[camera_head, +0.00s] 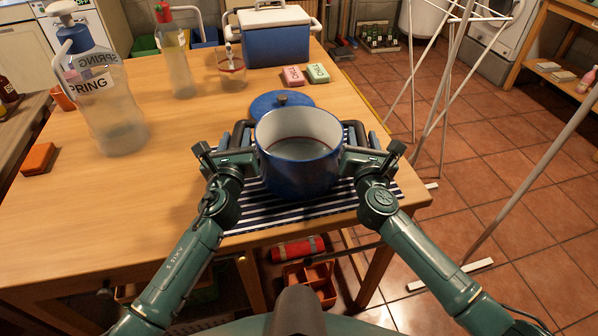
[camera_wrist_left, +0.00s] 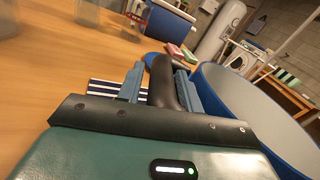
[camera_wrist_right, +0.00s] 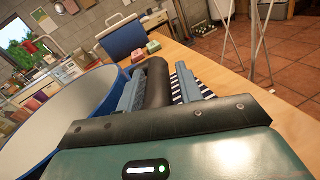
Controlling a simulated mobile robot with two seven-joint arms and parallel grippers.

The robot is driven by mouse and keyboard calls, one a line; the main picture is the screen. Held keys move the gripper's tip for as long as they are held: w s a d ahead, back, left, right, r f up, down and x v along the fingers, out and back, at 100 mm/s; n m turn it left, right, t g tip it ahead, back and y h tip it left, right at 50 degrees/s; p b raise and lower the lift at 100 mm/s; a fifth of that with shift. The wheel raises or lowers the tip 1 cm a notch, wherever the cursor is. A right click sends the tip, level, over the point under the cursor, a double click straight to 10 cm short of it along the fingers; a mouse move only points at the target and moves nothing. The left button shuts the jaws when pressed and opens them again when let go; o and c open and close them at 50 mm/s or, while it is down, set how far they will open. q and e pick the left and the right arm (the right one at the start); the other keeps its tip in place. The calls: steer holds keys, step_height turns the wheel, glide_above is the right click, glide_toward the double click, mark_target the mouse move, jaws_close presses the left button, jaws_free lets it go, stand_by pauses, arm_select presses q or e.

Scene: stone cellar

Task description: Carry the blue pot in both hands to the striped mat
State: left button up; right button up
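The blue pot (camera_head: 300,170), white inside and lidless, is upright over the blue-and-white striped mat (camera_head: 290,211) near the table's front edge. I cannot tell whether its hidden base touches the mat. My left gripper (camera_head: 236,140) is at the pot's left handle, fingers on both sides of the dark handle (camera_wrist_left: 163,85) with a small gap. My right gripper (camera_head: 365,140) is likewise around the right handle (camera_wrist_right: 156,84), its fingers apart. The pot's wall also shows in the left wrist view (camera_wrist_left: 235,100) and right wrist view (camera_wrist_right: 90,95). Both grippers look open.
A blue lid (camera_head: 270,102) lies on the table (camera_head: 170,200) just behind the pot. A pink box (camera_head: 293,76), a green box (camera_head: 318,73), a glass (camera_head: 231,75), bottles and a cooler (camera_head: 275,45) stand further back. The table's left middle is clear. A white drying rack stands right.

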arm_select(q)
steer(key=shift+o, duration=1.1)
arm_select(e)
steer(key=shift+o, duration=1.1)
steer(key=shift+a, duration=0.1)
arm_select(q)
steer(key=shift+d, duration=0.1)
steer(key=s, duration=0.8)
arm_select(e)
steer(key=s, duration=1.2)
arm_select(q)
steer(key=shift+s, duration=0.1)
arm_select(e)
steer(key=shift+s, duration=0.1)
